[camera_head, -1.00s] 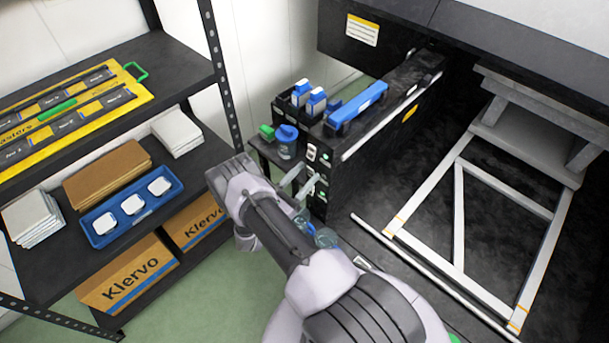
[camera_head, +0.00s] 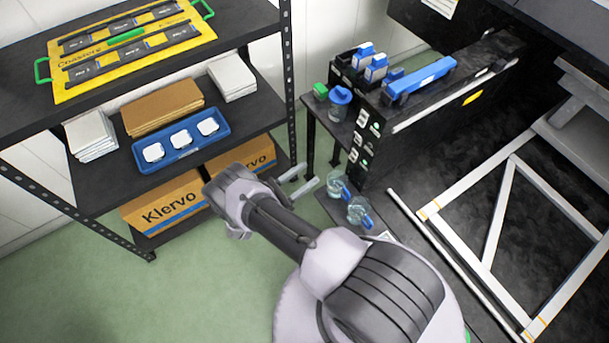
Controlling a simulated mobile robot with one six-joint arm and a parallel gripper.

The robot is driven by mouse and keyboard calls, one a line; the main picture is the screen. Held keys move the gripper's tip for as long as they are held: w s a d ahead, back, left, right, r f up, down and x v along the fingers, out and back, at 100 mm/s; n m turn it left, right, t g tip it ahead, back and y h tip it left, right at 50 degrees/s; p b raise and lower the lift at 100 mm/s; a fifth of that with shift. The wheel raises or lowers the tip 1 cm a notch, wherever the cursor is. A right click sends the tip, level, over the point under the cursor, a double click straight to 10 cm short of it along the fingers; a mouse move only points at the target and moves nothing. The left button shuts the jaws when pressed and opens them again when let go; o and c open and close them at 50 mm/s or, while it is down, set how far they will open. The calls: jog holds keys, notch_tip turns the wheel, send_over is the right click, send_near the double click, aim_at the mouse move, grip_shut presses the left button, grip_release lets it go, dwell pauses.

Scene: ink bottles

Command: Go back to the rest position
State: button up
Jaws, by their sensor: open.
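My gripper (camera_head: 307,182) is at the end of my arm in the middle of the head view. Its two light grey fingers point right and stand apart, with nothing between them. It is over the gap between the shelf rack and the black machine, left of two clear bottles with blue parts. One clear bottle (camera_head: 335,187) is just right of the fingertips in the picture. The other clear bottle (camera_head: 356,212) is a little lower and further right.
A black shelf rack (camera_head: 40,85) on the left holds a blue tray (camera_head: 147,169) and cardboard boxes (camera_head: 165,203). A small side table (camera_head: 318,112) carries a blue-lidded cup (camera_head: 338,103). The black machine (camera_head: 385,140) and a white frame (camera_head: 462,200) fill the right. Green floor (camera_head: 200,280) is clear at lower left.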

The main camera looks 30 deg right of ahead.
notch_tip(320, 180, up, 15)
jog(key=w+d+m+g+y, duration=0.1)
jog(key=w+m+g+y, duration=0.2)
jog(key=m+g+y, duration=0.3)
jog(key=s+r+m+g+y, duration=0.1)
jog(key=s+r+m+y, duration=0.4)
jog(key=r, duration=0.5)
jog(key=s+a+r+m+t+y, duration=1.1)
jog(key=s+a+r+m+y, duration=0.1)
jog(key=s+a+r, duration=0.1)
jog(key=shift+s+a+r+y, duration=0.25)
jog(key=shift+s+a+y, duration=0.15)
jog(key=shift+s+a, duration=0.35)
jog(key=shift+w, duration=0.1)
